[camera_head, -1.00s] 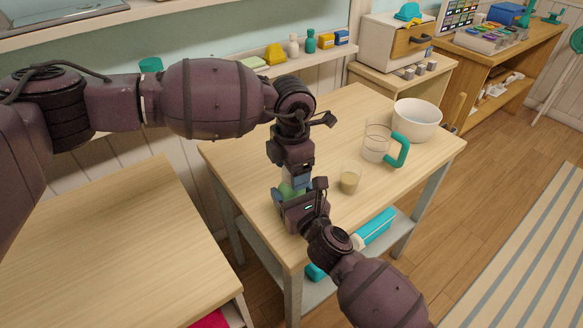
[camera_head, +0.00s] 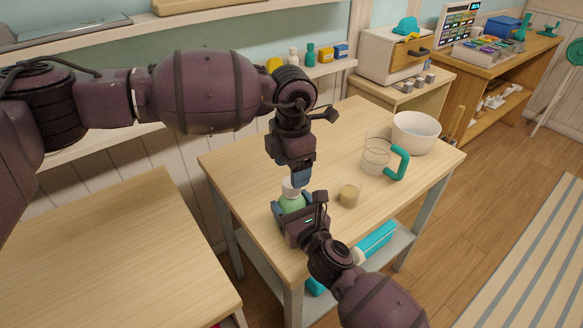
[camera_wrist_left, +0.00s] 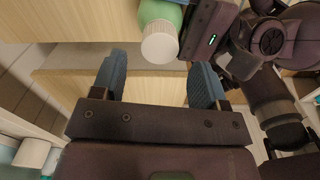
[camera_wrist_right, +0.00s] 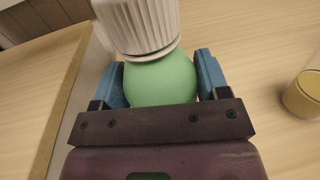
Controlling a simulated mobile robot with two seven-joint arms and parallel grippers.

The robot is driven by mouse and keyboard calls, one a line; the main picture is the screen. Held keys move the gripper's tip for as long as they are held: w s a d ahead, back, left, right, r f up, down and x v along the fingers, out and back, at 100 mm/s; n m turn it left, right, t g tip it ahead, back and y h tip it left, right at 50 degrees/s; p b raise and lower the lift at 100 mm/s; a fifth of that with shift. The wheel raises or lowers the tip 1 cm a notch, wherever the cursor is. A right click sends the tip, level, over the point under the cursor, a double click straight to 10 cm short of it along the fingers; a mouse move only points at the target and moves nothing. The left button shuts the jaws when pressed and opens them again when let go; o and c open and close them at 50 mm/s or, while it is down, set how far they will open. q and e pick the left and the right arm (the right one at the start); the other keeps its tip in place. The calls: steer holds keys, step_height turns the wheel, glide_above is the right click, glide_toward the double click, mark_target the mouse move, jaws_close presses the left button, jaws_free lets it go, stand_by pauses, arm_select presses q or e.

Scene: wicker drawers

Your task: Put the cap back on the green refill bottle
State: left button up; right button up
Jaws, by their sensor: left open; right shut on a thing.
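The green refill bottle (camera_head: 292,203) is held upright over the near part of the wooden table. Its white ribbed cap (camera_wrist_right: 140,24) sits on its top, also visible in the left wrist view (camera_wrist_left: 160,44); I cannot tell how tightly it is seated. My right gripper (camera_wrist_right: 160,72) is shut around the bottle's green body, just below the cap. My left gripper (camera_head: 302,178) is open and empty, just above the cap. In the left wrist view, the cap lies beyond the gap between its fingertips (camera_wrist_left: 160,62), apart from both.
A clear pitcher with a teal handle (camera_head: 376,157) and a white bowl (camera_head: 416,132) stand farther back. The table's (camera_head: 240,160) left and back parts are clear.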

arm_select(q)
steer(key=shift+r+n, duration=0.9)
steer(key=shift+r, duration=0.85)
steer(key=shift+f, duration=4.05)
steer(key=c, duration=0.9)
steer(key=shift+c, duration=0.2)
steer(key=o, duration=1.1)
